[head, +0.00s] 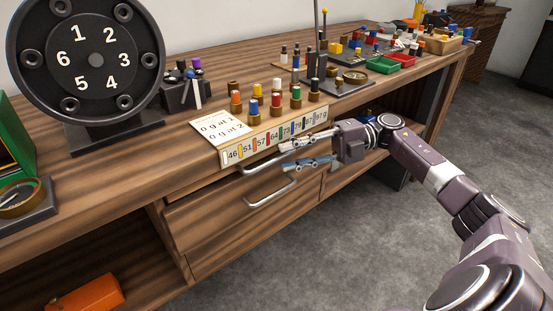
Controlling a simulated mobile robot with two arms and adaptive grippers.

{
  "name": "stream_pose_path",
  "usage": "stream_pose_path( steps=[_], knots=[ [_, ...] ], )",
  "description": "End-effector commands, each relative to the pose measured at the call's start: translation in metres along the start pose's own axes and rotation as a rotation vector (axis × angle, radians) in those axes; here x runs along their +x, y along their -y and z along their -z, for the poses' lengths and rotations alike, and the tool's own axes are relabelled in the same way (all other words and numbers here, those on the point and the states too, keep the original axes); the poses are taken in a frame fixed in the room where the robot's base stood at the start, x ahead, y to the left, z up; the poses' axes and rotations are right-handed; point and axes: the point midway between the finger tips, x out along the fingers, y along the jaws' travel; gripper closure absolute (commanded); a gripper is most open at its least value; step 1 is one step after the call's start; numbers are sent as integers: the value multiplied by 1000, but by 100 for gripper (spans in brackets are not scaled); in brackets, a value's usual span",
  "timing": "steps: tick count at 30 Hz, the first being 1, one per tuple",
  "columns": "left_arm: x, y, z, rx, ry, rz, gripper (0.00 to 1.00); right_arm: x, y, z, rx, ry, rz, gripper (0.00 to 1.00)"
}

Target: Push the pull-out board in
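The pull-out board (222,181) is a thin wooden panel under the table's front edge, above a wooden drawer (225,215). A silver bar handle shows at its front, partly hidden by my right gripper. I cannot tell how far the board stands out. My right gripper (286,156) is at the board's front, reaching in from the right. Its two fingers are apart, one above the other, with nothing clearly held between them. I cannot tell whether a finger touches the handle. My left gripper is not in view.
The drawer's silver handle (269,193) sticks out just below my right gripper. On the tabletop above are a number strip (275,137), a white card (219,127) and several colored-top weights. A numbered dial (97,58) stands at left. Grey floor in front is clear.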

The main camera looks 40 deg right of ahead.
Motion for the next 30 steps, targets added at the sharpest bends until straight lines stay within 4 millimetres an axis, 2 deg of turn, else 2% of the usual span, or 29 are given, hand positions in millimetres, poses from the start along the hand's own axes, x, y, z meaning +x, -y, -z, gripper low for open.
stream_pose_path(
  steps=[3,9,30],
  knots=[
    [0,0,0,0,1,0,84,-14,0,-1,2,2,1,74],
    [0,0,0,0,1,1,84,-23,0,0,1,0,0,74],
    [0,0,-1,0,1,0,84,-23,1,0,1,-1,1,74]
  ],
)
